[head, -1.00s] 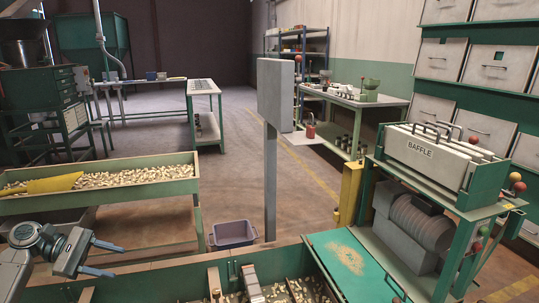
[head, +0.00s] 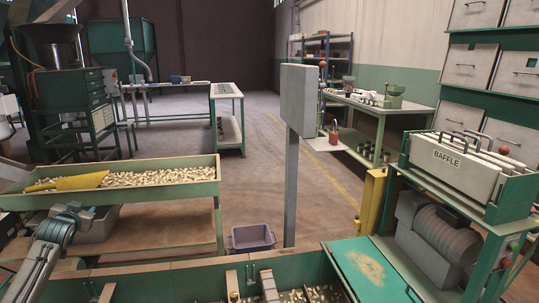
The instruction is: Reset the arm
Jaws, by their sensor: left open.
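My left arm comes in at the lower left, and its gripper (head: 73,208) points away from me, small and partly hidden by its own wrist. It is open, with nothing seen between the fingers. It is in front of the near side of the raised nut tray (head: 130,194). My right gripper is not in view.
The tray holds nuts and a yellow scoop (head: 68,184). A green hopper bin (head: 190,280) with divided nuts lies in front. A grey tub (head: 252,238) stands on the floor by a grey post (head: 291,190). The baffle rack (head: 458,168) stands at right. The middle floor is clear.

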